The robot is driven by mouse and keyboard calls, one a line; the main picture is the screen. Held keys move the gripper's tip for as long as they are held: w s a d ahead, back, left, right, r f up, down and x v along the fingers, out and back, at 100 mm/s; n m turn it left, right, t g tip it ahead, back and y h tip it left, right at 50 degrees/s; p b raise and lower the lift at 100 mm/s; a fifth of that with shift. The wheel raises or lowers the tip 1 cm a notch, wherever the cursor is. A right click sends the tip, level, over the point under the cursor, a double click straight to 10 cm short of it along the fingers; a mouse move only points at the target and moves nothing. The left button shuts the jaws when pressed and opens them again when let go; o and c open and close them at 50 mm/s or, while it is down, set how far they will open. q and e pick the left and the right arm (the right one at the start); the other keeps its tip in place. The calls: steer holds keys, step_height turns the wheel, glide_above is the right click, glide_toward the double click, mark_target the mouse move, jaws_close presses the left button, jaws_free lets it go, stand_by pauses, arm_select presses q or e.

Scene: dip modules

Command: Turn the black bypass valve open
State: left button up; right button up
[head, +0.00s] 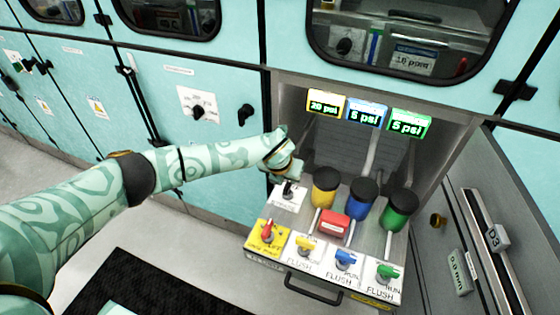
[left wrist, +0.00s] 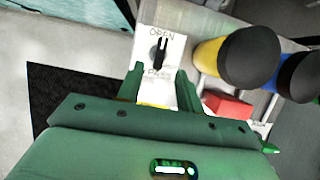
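The black bypass valve (head: 288,187) is a small black knob on a white label plate at the back left of the module. In the left wrist view the black valve (left wrist: 160,52) has its narrow handle upright, toward the printed word OPEN. Lettering below it is partly hidden. My left gripper (head: 287,172) hangs just above and behind the valve. In the left wrist view my left gripper (left wrist: 158,74) has its two green fingers apart with nothing between them; the knob shows just beyond the fingertips. Whether they touch it cannot be told. My right gripper is not in view.
Black-capped yellow (head: 325,190), blue (head: 360,202) and green (head: 398,210) cylinders stand right of the valve, with a red block (head: 333,223). Red, yellow, blue and green valves line the front. Three psi displays (head: 367,115) hang behind. A handle (head: 313,291) sticks out in front.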

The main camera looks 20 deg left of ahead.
arm_select(q)
steer(key=p+v, duration=0.2)
steer(key=v, duration=0.7)
steer(key=shift+r+p, duration=0.15)
steer(key=shift+p, duration=0.15)
